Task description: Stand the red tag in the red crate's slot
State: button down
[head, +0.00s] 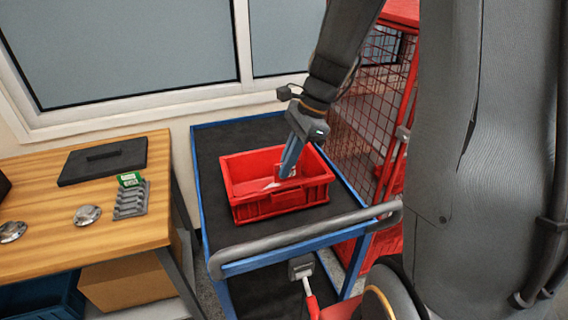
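The red crate (281,203) sits on the dark top of a blue-framed cart. My gripper (287,172) reaches down into the crate from above, its blue fingers close together and their tips below the crate's rim. A small red-and-white piece, which looks like the red tag (278,172), shows right at the fingertips. I cannot tell whether the fingers grip it or only stand beside it. A pale flat patch (262,185) lies on the crate's floor to the left. The slot cannot be made out.
A wooden table (50,195) at left holds a grey slotted rack (131,203) with a green card (130,180), a black flat case (103,161) and metal discs (87,214). A red mesh cage (365,110) stands close behind the cart at right. The cart's grey handle (300,236) runs along the front.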

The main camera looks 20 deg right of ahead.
aim_at(285, 180)
jog(key=shift+f+b, duration=1.05)
jog(key=shift+f, duration=0.25)
jog(key=shift+f+b, duration=0.45)
jog(key=shift+f, duration=0.65)
jog(key=shift+f, duration=0.15)
jog(key=c, duration=1.9)
grip_release()
jog(key=shift+o, duration=1.1)
jog(key=shift+p, duration=0.35)
